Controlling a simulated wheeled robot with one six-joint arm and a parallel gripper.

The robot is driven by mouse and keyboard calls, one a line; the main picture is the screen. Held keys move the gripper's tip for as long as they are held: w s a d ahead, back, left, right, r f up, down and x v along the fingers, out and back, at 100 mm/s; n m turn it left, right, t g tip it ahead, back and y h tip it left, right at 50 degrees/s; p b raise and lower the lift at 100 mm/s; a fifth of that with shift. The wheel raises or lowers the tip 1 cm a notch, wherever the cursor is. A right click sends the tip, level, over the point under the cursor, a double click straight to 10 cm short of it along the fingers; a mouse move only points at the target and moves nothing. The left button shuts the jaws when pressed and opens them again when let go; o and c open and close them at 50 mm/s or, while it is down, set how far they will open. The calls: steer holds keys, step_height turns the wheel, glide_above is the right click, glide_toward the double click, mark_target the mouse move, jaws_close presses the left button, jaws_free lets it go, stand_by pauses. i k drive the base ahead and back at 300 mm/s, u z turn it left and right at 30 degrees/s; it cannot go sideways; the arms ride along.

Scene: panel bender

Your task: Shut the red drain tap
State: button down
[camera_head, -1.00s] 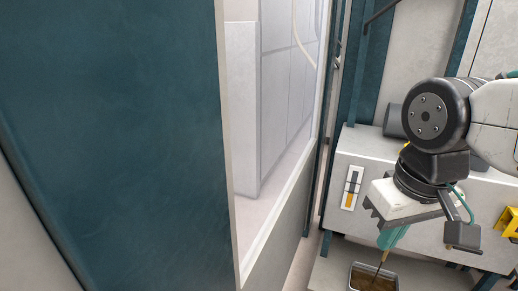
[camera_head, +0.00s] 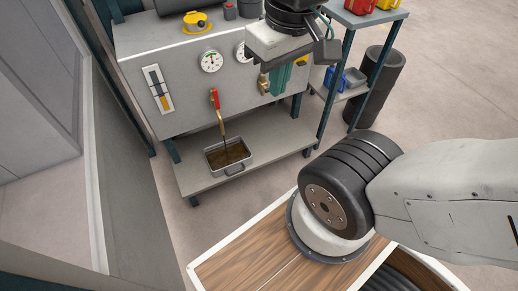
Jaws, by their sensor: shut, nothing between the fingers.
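The red drain tap (camera_head: 214,98) is on the front of a grey tank (camera_head: 185,75), its red handle standing roughly upright. A thin brown stream runs from below it into a metal drip tray (camera_head: 242,168) holding brown liquid. My gripper (camera_head: 278,92), with teal fingers, is to the right of the tap, in front of the tank's right end and apart from the tap. It is shut with nothing held. A brass fitting (camera_head: 263,82) shows just left of the fingers. My gripper hides part of the tank's right side.
Round gauges (camera_head: 211,61), a level sight glass (camera_head: 158,88) and a yellow cap (camera_head: 194,20) are on the tank. A shelf (camera_head: 368,16) with red and yellow containers stands at the right, near a dark bin (camera_head: 378,85). A pale wall edge (camera_head: 96,170) runs along the left.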

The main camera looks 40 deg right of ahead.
mark_target(215, 92)
steer(key=z, duration=0.25)
steer(key=k, duration=0.35)
steer(key=u, duration=1.05)
